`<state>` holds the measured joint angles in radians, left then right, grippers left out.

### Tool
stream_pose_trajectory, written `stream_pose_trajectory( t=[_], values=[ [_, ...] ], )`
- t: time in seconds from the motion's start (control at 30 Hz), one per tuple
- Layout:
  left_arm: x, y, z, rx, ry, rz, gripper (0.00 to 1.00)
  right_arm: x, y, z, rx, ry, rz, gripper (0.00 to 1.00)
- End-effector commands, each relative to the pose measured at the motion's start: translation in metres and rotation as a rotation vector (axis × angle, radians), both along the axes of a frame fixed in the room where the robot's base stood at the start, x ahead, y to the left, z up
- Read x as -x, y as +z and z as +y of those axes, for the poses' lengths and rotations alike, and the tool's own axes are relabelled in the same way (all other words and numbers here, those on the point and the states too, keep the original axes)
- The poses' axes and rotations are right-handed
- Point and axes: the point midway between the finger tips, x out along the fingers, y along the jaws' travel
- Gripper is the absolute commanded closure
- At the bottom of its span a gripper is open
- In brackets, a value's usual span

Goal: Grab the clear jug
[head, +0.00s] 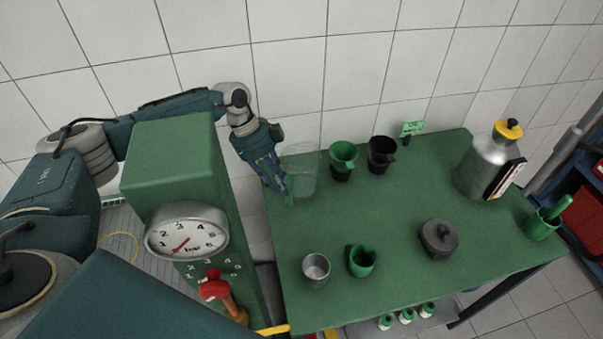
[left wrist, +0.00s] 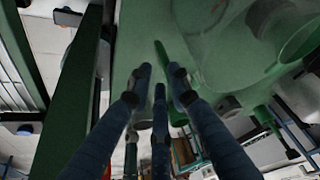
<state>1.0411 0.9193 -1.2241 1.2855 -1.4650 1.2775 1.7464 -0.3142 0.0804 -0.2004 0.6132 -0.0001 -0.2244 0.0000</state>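The clear jug (head: 303,172) is a see-through vessel standing at the back left of the green table, faint against the tiled wall. In the left wrist view a large transparent rounded shape (left wrist: 222,55), which looks like the jug, lies to the right of the fingers. My left gripper (head: 283,192) points down at the table's left edge, just left of the jug. Its blue fingers are spread with gaps between them in the left wrist view (left wrist: 158,85), and I see nothing clasped. Contact with the jug cannot be told. My right gripper is not in view.
The green table (head: 390,215) holds a green funnel jug (head: 343,158), a black one (head: 382,153), a metal cup (head: 316,268), a green cup (head: 361,261), a dark lidded pot (head: 438,239) and a metal canister (head: 484,168).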

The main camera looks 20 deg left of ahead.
Motion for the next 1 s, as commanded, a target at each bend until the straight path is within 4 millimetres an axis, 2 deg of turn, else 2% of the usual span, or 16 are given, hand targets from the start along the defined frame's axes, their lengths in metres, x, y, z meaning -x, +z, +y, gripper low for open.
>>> stream_pose_trajectory(
  t=[0.07,0.17,0.4,0.7,0.77,0.8,1.0],
  values=[
    [0.0,-0.005,-0.002,0.0,0.0,0.002,0.81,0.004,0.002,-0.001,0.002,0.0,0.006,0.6],
    [0.001,-0.015,-0.007,0.001,0.0,0.005,0.81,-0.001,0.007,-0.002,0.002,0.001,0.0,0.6],
    [0.0,-0.047,-0.02,0.002,0.002,0.003,0.81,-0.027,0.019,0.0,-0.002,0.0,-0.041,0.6],
    [-0.001,-0.053,-0.022,0.001,0.002,0.001,0.81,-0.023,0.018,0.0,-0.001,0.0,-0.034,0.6],
    [-0.001,-0.053,-0.021,0.001,0.002,0.001,0.91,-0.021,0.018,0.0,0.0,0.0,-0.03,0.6],
    [-0.001,-0.053,-0.022,0.001,0.002,0.001,0.99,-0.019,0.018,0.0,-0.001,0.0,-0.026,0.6],
    [-0.001,-0.052,-0.022,0.001,0.002,0.0,1.0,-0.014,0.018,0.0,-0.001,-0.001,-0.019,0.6]
  ],
)
